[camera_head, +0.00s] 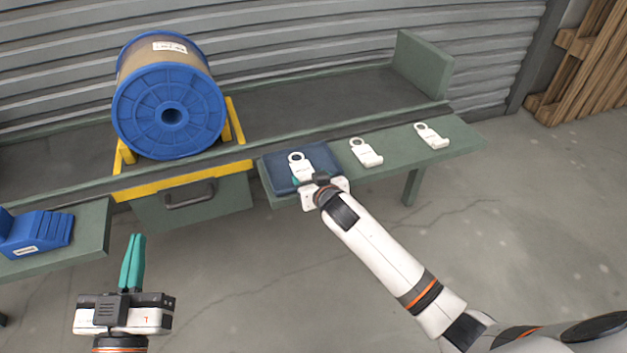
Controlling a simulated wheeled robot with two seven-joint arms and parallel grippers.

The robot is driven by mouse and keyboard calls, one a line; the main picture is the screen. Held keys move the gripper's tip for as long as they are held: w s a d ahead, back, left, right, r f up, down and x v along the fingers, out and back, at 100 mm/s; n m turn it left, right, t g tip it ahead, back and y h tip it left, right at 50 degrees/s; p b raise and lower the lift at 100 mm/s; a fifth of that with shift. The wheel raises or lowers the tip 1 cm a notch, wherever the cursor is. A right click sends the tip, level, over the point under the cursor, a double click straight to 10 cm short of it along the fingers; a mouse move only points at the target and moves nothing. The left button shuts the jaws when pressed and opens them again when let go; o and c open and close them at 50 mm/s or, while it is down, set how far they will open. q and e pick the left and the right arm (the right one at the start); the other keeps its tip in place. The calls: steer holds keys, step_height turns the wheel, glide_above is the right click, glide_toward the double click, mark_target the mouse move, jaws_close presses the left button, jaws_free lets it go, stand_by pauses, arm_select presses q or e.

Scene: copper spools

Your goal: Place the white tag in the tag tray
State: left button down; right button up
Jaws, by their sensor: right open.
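A white tag (299,168) with a round hole at its top lies over the dark blue tray (276,177) on the green shelf. Two similar white tags, one in the middle (367,156) and one further right (432,139), lie on the bare shelf. My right gripper (309,181) is open at the tray, right by the lower end of the first tag. Its wrist hides part of the tray, and whether its fingers touch the tag cannot be told. My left gripper (132,262) is empty with its teal fingers together, over the floor at lower left.
A large blue-flanged copper spool (171,112) stands on a yellow cradle (183,181) behind and left of the tray. A drawer with a handle (190,196) is below it. The floor in front is clear.

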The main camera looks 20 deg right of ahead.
steer(key=shift+s+f, duration=0.2)
steer(key=shift+f, duration=0.1)
arm_select(q)
steer(key=s+a+f+g+y+p, duration=0.1)
steer(key=s+a+f+g+p, duration=0.1)
steer(key=f+g, duration=0.3)
steer(key=s+a+f+g+y+p, duration=0.1)
steer(key=s+f+g+y+p, duration=0.1)
steer(key=f+g, duration=0.3)
step_height(320, 180, down, 4)
steer(key=shift+s+a+r+g, duration=0.1)
steer(key=shift+s+a+g, duration=0.3)
steer(key=shift+s, duration=0.25)
arm_select(e)
steer(key=s+a+r+n+g, duration=0.1)
steer(key=s+r+g, duration=0.1)
steer(key=s, duration=1.2)
steer(key=s+a+r+n+g+y, duration=0.1)
steer(key=s+r+g, duration=0.1)
steer(key=s, duration=1.2)
steer(key=shift+r, duration=0.35)
arm_select(q)
steer(key=shift+d, duration=0.1)
